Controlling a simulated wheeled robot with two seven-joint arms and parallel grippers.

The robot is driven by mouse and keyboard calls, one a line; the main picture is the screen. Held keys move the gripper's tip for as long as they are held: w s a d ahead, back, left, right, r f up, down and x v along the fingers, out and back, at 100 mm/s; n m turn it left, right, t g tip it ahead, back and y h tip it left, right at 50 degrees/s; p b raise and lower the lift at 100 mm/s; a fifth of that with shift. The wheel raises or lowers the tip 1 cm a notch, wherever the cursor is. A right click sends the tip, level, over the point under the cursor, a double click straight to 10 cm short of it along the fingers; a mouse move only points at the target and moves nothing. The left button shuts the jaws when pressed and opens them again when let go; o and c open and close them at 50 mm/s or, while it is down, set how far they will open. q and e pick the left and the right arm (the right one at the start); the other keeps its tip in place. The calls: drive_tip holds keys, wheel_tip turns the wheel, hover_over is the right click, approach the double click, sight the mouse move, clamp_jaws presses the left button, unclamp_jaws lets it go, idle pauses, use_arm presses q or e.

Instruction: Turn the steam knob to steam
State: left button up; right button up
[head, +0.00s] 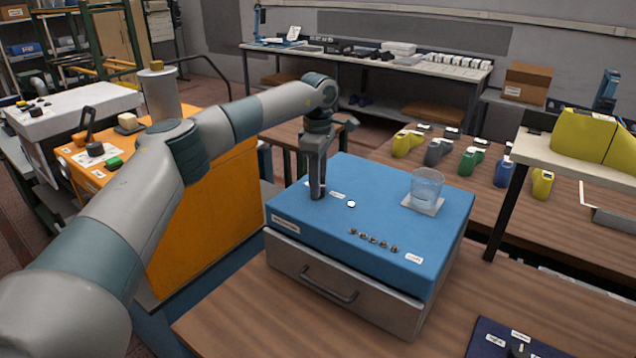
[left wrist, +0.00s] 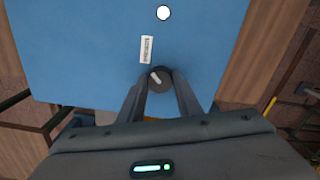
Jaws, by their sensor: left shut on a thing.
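The steam knob (left wrist: 160,79) is a dark round knob with a light pointer mark, on the top of a blue box (head: 300,215). My left gripper (head: 318,193) points straight down at the back left of that top. In the left wrist view its fingers (left wrist: 160,92) are shut on the knob, one on each side. The pointer mark slants toward the upper left there. A small white label (left wrist: 147,49) lies beside the knob, too small to read. In the head view the fingers hide the knob. My right gripper is not in view.
A clear glass (head: 426,185) stands on a white pad at the box's right. A white round button (head: 351,204) and several small metal pieces are on top. A grey drawer (head: 335,290) is below. An orange cabinet (head: 205,220) stands left; shoe lasts (head: 437,150) stand behind.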

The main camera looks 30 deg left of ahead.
use_arm(q)
drive_tip(key=o, duration=1)
drive_tip(key=shift+r, duration=0.1)
drive_tip(key=shift+o, duration=0.2)
wheel_tip(320, 180, up, 8)
drive_tip(key=shift+f+b, duration=0.1)
drive_tip(key=shift+b, duration=1.15)
wheel_tip(320, 180, up, 10)
drive_tip(key=b, duration=0.1)
drive_tip(key=shift+f, duration=0.2)
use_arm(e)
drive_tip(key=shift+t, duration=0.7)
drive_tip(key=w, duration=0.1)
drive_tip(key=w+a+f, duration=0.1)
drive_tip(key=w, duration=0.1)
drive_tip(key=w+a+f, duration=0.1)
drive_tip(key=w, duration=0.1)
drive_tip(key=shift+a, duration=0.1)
